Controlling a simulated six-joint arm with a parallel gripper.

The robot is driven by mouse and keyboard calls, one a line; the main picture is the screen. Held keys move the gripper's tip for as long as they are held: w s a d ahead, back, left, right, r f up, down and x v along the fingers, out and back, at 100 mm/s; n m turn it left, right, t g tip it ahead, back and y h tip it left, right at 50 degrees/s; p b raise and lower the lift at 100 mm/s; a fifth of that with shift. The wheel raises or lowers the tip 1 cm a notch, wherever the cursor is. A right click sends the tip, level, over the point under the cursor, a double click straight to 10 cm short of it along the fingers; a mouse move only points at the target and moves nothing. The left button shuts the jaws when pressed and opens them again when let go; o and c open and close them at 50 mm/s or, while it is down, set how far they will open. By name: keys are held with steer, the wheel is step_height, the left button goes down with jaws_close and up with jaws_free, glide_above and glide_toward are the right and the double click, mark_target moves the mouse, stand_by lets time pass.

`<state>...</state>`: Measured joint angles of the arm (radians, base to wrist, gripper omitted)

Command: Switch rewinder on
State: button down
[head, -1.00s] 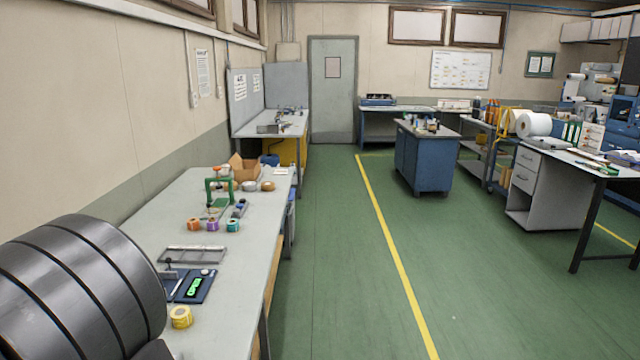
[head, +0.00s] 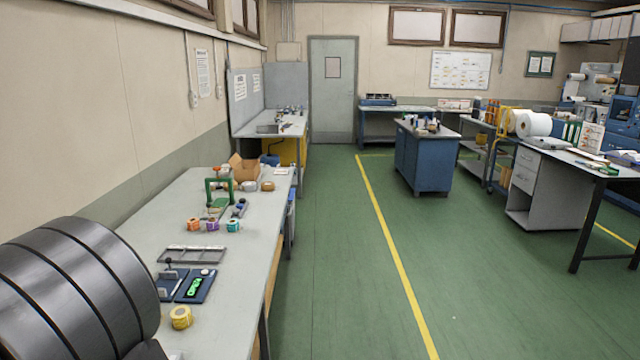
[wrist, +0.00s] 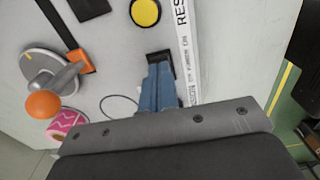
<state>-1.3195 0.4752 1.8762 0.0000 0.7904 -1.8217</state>
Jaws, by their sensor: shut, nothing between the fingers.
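My gripper (wrist: 160,80) shows in the wrist view as two blue fingers pressed together, with nothing between them. The fingertips are at a small black part (wrist: 159,58) on a pale grey surface (wrist: 115,75). It may be a switch; the fingers partly cover it, and I cannot tell whether they touch it or which way it is set. A yellow round piece (wrist: 145,12) lies just above it, and a lever with an orange ball knob (wrist: 42,105) stands at the left. The gripper is not visible in the head view, and I cannot pick out the rewinder there.
In the wrist view, a white printed strip (wrist: 187,45) runs right of the fingers, and a pink patterned roll (wrist: 66,122) is at lower left.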

steer(key=shift+f, duration=0.5)
steer(key=shift+r, duration=3.55)
steer(key=shift+f, duration=0.1)
step_height(320, 180, down, 7)
steer(key=shift+r, duration=0.25)
